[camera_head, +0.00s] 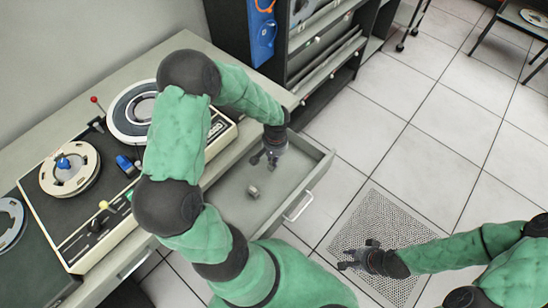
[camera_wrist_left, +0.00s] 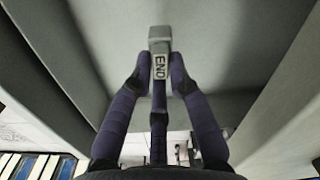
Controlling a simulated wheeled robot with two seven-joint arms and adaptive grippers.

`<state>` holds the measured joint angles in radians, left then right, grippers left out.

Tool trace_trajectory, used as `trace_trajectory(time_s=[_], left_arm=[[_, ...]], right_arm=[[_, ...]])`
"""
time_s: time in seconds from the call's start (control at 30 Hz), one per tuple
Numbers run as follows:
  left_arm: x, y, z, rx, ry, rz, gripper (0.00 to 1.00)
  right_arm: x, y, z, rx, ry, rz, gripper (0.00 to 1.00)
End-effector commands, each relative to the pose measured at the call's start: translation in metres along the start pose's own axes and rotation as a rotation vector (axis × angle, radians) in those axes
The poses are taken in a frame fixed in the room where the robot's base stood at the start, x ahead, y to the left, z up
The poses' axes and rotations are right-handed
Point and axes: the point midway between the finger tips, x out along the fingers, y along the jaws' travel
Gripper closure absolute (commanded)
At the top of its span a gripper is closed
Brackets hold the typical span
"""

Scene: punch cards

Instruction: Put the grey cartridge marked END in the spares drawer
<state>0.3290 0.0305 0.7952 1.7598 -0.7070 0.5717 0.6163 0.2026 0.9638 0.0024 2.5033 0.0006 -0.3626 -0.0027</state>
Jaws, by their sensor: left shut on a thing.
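In the head view my left gripper (camera_head: 268,160) points down over the open drawer (camera_head: 228,202), shut on the cartridge, which is hardly visible there. The cartridge appears to be inside or just above the drawer; I cannot tell whether it touches the floor of it. My right gripper (camera_head: 358,259) is empty, its fingers apart, over a perforated floor panel.
A small grey piece (camera_head: 253,191) lies in the drawer. The drawer has a white handle (camera_head: 298,207) at its front. A tape machine (camera_head: 90,195) stands on the desk at the left. A dark shelf rack (camera_head: 315,50) stands behind.

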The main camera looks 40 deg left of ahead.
Motion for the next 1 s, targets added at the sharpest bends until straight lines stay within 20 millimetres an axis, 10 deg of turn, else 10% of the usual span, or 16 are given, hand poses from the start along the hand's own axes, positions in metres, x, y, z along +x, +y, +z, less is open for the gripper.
trace_trajectory(time_s=[1.0], left_arm=[[0.014,0.000,0.000,0.000,0.001,0.000,1.00]], right_arm=[[0.012,0.004,-0.001,0.000,0.000,0.000,0.73]])
